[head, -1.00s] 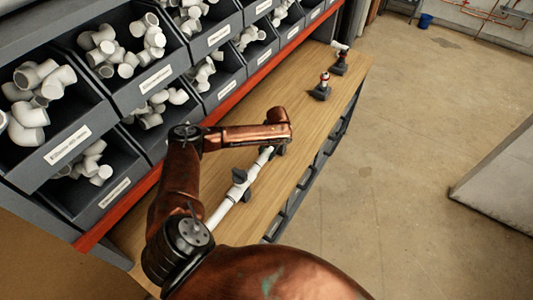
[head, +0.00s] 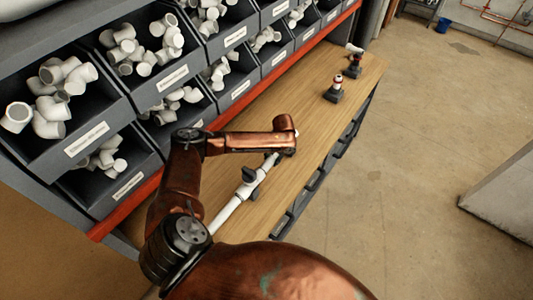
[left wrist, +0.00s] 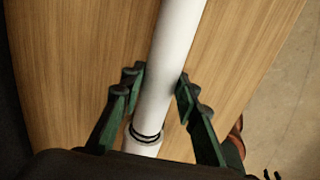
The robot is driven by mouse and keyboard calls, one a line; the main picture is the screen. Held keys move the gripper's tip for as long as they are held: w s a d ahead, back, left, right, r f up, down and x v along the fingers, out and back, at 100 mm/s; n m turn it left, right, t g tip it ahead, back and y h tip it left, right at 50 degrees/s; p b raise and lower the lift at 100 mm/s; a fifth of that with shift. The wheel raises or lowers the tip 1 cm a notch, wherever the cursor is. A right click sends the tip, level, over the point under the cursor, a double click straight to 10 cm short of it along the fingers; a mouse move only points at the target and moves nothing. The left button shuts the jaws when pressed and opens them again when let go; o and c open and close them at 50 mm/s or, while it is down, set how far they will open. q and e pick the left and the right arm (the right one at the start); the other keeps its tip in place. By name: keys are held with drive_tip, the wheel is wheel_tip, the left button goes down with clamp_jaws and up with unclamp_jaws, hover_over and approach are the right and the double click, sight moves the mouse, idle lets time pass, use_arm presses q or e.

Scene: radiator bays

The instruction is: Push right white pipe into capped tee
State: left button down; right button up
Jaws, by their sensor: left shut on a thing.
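A white pipe (head: 228,212) lies along the wooden bench, seated in a black holder (head: 250,177). In the left wrist view, the pipe (left wrist: 172,50) runs between the green fingers of my left gripper (left wrist: 159,84), which are shut on it. Two dark rings show on the pipe near the gripper's palm. In the head view, my left gripper (head: 286,151) is at the pipe's far end, mostly hidden under my wrist. I cannot make out the capped tee or whether the pipe touches it. My right gripper is not in view.
Bins of white fittings (head: 95,150) line the left side behind a red rail (head: 135,205). The bench (head: 315,115) between is clear.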

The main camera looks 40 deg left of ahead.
use_arm(q)
drive_tip(key=shift+s+a+f, duration=0.1)
drive_tip(key=shift+s+a, duration=0.05)
drive_tip(key=c, duration=1.9)
unclamp_jaws()
drive_tip(key=o, duration=0.3)
drive_tip(key=shift+s, duration=0.15)
drive_tip(key=shift+o, duration=0.7)
wheel_tip(320, 180, up, 12)
drive_tip(key=d, duration=0.2)
drive_tip(key=shift+w+d, duration=0.2)
drive_tip(key=shift+d, duration=0.1)
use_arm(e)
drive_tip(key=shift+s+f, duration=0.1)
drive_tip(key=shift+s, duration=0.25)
